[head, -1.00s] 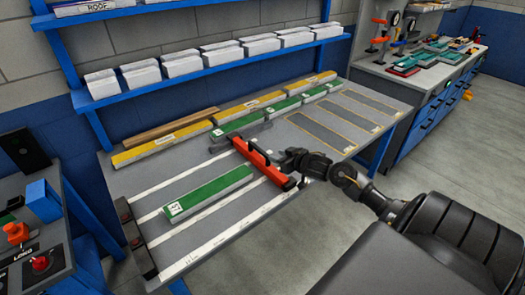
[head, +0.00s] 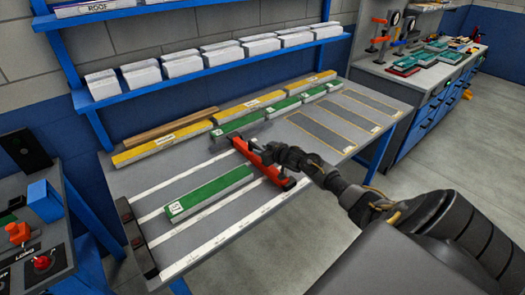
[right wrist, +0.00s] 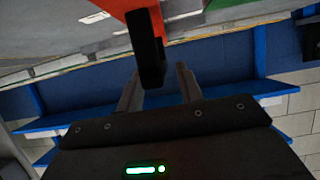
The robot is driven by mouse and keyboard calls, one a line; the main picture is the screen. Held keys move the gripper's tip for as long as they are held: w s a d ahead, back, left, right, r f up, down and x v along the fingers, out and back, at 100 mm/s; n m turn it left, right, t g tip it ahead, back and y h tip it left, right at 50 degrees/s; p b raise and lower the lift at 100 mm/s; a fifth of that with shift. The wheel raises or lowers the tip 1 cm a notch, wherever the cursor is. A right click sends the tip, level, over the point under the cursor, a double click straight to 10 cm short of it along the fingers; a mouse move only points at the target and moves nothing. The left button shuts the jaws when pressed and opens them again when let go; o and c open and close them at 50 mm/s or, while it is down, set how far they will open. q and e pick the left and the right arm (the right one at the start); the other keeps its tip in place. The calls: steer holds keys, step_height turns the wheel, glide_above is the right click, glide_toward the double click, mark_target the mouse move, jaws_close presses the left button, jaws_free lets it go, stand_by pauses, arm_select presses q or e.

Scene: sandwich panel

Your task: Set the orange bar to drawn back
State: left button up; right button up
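The orange bar (head: 256,163) lies across the grey bench's white-striped area, between the 97-labelled green-topped panel (head: 210,190) and my right arm. Its black handle (right wrist: 148,45) hangs into the right wrist view, below the bar's orange face (right wrist: 115,8). My right gripper (head: 268,154) is at the bar's handle. In the right wrist view its two fingers (right wrist: 157,78) are apart, with the end of the handle between their tips and a gap on the right side. Contact on the left side is unclear. My left gripper is not in view.
Green-topped and yellow-topped panels (head: 180,136) line the back of the bench. A blue shelf (head: 215,66) with white blocks is above them. A control box with a red button (head: 42,262) stands at left. Dark outlined bays (head: 345,118) on the bench's right are empty.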

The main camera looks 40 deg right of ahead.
steer(key=shift+w, duration=0.1)
jaws_close()
stand_by(0.3)
